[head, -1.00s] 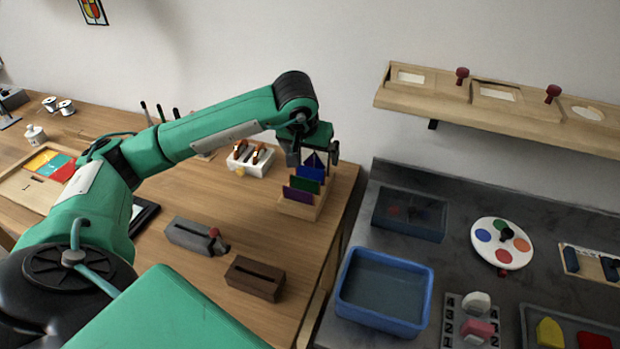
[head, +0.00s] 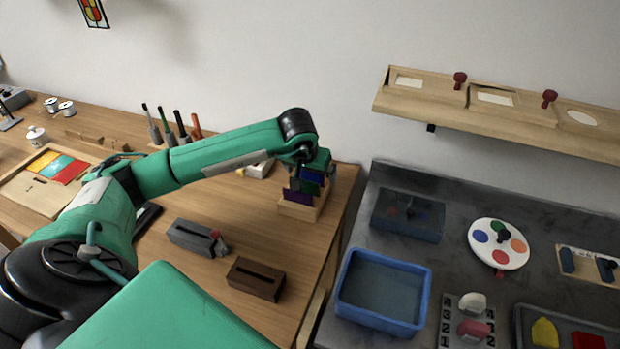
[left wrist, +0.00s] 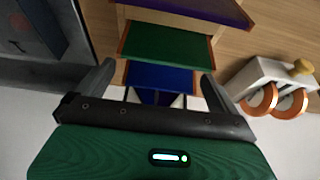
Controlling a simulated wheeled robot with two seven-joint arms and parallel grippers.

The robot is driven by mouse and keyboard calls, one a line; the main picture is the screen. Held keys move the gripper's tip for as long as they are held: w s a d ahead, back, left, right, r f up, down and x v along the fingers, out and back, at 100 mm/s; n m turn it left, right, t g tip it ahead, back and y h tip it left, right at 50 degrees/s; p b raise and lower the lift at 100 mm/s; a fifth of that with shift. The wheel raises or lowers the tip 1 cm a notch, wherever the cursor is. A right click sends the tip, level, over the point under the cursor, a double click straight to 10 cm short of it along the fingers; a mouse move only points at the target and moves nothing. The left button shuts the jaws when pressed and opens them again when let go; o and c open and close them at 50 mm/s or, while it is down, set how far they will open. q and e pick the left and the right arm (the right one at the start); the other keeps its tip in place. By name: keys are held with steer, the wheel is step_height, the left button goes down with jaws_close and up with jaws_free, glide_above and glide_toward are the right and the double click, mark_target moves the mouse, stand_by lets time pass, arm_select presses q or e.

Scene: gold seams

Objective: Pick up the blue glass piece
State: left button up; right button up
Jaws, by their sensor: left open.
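The blue glass piece (head: 312,178) stands in a wooden rack (head: 298,211) near the right edge of the wooden table. In the left wrist view the blue piece (left wrist: 158,76) shows between the two fingers, with the green piece (left wrist: 166,45) beyond it. My left gripper (head: 311,175) is open and low over the rack, one finger at each side of the blue piece. I cannot tell whether either finger touches it. A purple piece (head: 297,196) stands at the rack's near end. The gripper partly hides the blue and green pieces in the head view. My right gripper is out of view.
A grey slotted block (head: 190,238) and a brown slotted block (head: 256,278) lie in front of the rack. A white holder with orange rings (left wrist: 275,85) is beside it. A blue basin (head: 384,292) stands on the dark counter at right. A wooden shelf (head: 500,122) hangs above.

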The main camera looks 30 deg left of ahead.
arm_select(q)
steer(key=shift+c, duration=0.2)
steer(key=c, duration=1)
steer(key=shift+c, duration=0.2)
steer(key=shift+r, duration=0.2)
